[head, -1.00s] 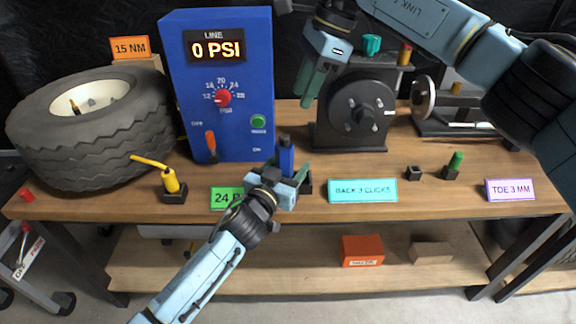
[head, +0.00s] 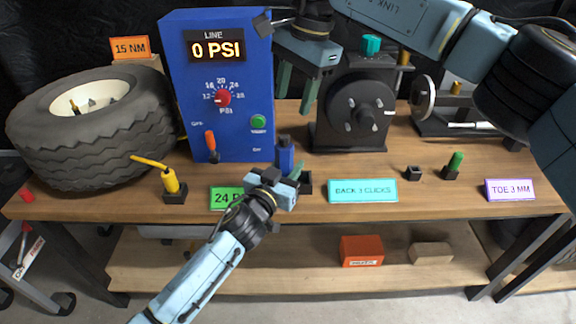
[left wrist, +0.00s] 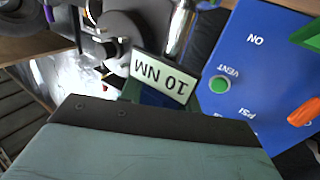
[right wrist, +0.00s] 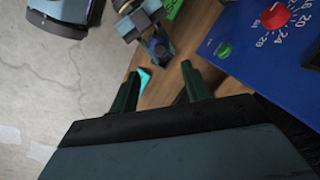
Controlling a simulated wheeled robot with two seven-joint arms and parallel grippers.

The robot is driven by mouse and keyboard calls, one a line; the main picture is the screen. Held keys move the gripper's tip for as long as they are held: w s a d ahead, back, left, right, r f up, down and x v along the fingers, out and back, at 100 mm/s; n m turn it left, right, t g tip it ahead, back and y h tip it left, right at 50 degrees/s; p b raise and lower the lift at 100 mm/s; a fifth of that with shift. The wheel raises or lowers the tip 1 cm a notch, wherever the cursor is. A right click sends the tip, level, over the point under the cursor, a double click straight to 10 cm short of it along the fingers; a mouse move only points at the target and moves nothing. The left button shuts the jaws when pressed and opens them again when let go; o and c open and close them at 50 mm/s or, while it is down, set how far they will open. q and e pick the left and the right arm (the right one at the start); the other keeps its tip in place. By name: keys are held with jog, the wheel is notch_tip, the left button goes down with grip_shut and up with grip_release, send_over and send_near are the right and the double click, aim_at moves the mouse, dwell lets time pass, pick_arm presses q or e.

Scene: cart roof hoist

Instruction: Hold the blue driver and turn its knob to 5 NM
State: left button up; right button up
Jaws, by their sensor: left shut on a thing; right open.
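The blue driver (head: 285,158) stands upright above the table's front part, with a darker knob on top. My left gripper (head: 284,180) is shut around its lower part. In the left wrist view, a white plate (left wrist: 159,78) close to the gripper reads 10 NM upside down; I cannot tell whether it is fixed to the driver. My right gripper (head: 294,102) is open and empty, above and slightly behind the driver, in front of the blue panel's right edge. In the right wrist view the driver (right wrist: 159,47) shows beyond the open fingers (right wrist: 160,85), apart from them.
A blue panel (head: 186,95) reading 0 PSI stands behind, with a tire (head: 130,140) at left. A black wheel stand (head: 335,132) is at right. A yellow tool (head: 171,182), signs (head: 362,190) and a green-topped piece (head: 456,160) line the front. Bare wood (head: 410,140) lies at right.

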aim_at(284, 136)
jog(key=n, duration=0.2)
jog(key=a+n+h, duration=0.1)
jog(key=n, duration=0.1)
jog(key=n+t, duration=0.1)
jog(key=n, duration=0.1)
jog(key=shift+s+a+f+h, duration=0.3)
jog(key=shift+s, duration=0.1)
jog(key=shift+w+a+f+n+t+h, duration=0.15)
jog(key=shift+f+n, duration=0.35)
jog(key=shift+f, duration=0.85)
jog(key=shift+w+f+n+t+h, duration=0.15)
jog(key=shift+f+n, duration=0.35)
jog(key=shift+f, duration=0.9)
jog(key=shift+w+a+f+n, duration=0.15)
jog(key=shift+f+n, duration=0.35)
jog(key=shift+f, duration=0.85)
jog(key=shift+d+r, duration=0.1)
jog(key=shift+r, duration=1.45)
